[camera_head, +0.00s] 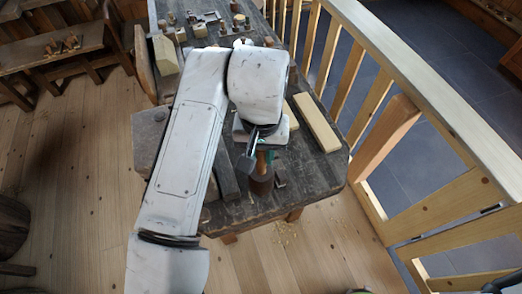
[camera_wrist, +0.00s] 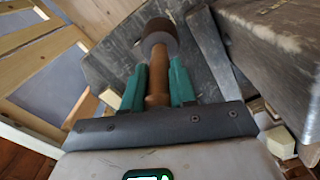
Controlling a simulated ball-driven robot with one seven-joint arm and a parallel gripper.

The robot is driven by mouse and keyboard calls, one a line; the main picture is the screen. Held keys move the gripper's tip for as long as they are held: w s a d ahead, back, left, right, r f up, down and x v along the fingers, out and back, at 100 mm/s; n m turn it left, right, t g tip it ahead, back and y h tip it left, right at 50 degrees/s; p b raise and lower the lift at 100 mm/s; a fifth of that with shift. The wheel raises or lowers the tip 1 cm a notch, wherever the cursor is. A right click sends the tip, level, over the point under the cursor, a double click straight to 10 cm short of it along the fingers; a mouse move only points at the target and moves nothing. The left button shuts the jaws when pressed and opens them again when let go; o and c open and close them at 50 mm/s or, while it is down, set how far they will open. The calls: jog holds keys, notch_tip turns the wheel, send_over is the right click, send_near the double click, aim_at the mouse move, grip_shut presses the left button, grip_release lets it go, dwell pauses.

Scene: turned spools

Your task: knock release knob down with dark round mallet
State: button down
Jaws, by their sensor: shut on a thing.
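The mallet has a dark round head (camera_head: 262,185) and a brown wooden handle (camera_head: 261,161). My gripper (camera_head: 268,160) is shut on the handle, with the head hanging beyond the fingers near the workbench's near end. In the wrist view the teal fingers of my gripper (camera_wrist: 158,75) stand on both sides of the mallet handle (camera_wrist: 157,88), and the head (camera_wrist: 160,38) shows past the fingertips. Whether the head touches the bench is unclear. I cannot pick out the release knob for certain; my arm hides part of the bench.
The dark workbench (camera_head: 310,165) carries a pale wooden bar (camera_head: 317,123) at right. Pale blocks (camera_head: 166,55) and several small turned pieces (camera_head: 239,20) lie at its far end. A wooden railing (camera_head: 430,90) runs along the right. Another bench (camera_head: 50,45) stands at far left.

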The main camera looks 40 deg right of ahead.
notch_tip(320, 180, up, 4)
jog(key=shift+f+p, duration=0.15)
jog(key=shift+p, duration=1.1)
jog(key=shift+r, duration=0.85)
jog(key=shift+d, duration=0.1)
